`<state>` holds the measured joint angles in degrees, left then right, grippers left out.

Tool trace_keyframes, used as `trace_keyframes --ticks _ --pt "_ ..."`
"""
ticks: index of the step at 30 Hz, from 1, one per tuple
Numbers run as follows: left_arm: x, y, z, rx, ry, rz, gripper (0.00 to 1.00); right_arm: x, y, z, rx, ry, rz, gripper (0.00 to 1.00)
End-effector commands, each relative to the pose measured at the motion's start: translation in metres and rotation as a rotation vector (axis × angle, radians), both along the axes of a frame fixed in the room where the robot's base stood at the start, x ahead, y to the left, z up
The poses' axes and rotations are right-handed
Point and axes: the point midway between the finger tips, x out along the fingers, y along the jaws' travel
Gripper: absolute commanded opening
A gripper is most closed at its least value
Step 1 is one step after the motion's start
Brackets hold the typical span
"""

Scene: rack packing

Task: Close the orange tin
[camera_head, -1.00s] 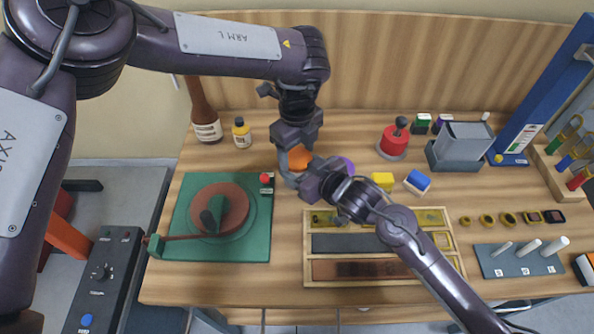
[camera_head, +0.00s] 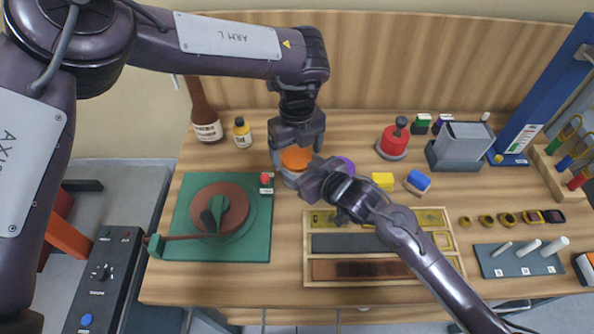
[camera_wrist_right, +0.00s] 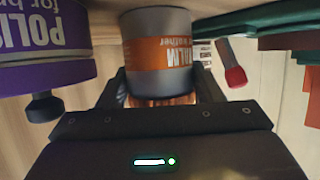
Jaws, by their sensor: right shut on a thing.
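The orange tin (camera_wrist_right: 158,55) is a grey can with an orange label, standing on the wooden bench. In the head view its round orange top (camera_head: 297,158) shows just below my left gripper (camera_head: 297,148). The left gripper's fingers are spread over the tin and hold nothing that I can see. My right gripper (camera_head: 314,180) reaches in from the right, low against the tin. In the right wrist view, which is upside down, the right gripper's fingers (camera_wrist_right: 162,88) flank the tin near its ribbed orange top edge. Whether the top is fully seated cannot be told.
A purple polish tin (camera_wrist_right: 45,45) stands close beside the orange tin. A green turntable base (camera_head: 255,245) with a red knob (camera_head: 265,178) is at left. A wooden tray (camera_head: 308,268) lies in front.

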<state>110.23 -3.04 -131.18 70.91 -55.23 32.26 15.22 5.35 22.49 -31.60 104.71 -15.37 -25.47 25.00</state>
Motion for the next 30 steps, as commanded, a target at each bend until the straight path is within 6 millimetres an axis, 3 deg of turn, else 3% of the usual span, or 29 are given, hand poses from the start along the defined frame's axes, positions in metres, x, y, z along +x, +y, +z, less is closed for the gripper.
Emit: trace_keyframes --ticks 8,18,30 --pt "0.0 0.0 0.005 0.0 -0.001 0.001 0.84 0.0 -0.001 0.0 -0.001 -0.001 -0.001 0.0" --pt "0.0 0.0 0.044 0.0 -0.001 0.001 0.84 0.0 -0.001 0.0 -0.001 -0.001 -0.001 0.0" --pt "0.001 -0.004 0.049 -0.008 -0.004 0.035 0.8 0.0 -0.001 0.0 -0.001 -0.001 -0.001 0.0"
